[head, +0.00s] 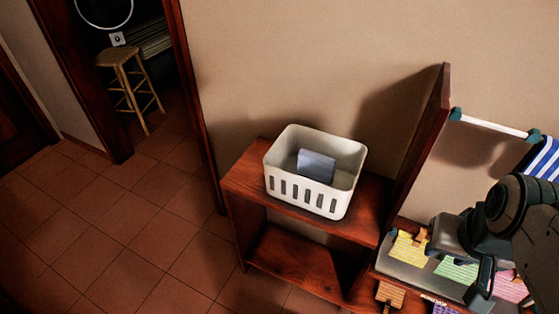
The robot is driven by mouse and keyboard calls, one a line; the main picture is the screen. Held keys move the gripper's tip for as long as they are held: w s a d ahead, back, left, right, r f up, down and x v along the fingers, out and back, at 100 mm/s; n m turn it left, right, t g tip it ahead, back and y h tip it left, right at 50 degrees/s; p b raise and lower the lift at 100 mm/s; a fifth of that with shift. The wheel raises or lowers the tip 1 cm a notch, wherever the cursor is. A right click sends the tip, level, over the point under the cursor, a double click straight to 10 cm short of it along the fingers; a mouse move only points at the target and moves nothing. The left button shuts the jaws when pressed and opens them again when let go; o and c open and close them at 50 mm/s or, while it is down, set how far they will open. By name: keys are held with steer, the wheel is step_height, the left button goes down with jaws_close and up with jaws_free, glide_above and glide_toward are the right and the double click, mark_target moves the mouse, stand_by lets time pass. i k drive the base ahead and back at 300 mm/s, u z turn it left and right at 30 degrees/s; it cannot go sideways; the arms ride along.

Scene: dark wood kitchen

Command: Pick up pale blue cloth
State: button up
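A pale blue-grey cloth (316,166), folded into a small block, lies inside a white slotted basket (312,196) and leans near its back wall. The basket sits on top of a low reddish wood shelf unit. My gripper (481,284) is dark and at the lower right, over a surface with coloured cloths, well to the right of the basket. It is apart from the pale blue cloth. My arm partly hides its fingers, so I cannot tell whether they are open or shut.
An upright wood panel (425,160) stands between the basket and my arm. Yellow (409,249), green (456,270) and pink (509,287) cloths lie below my arm. A rail (490,124) holds a blue striped towel (546,160). A stool (126,80) stands through the doorway. The tiled floor at left is clear.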

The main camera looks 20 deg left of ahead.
mark_target(320, 169)
steer(key=u, duration=2.4)
steer(key=i, duration=1.75)
steer(key=z, duration=3.65)
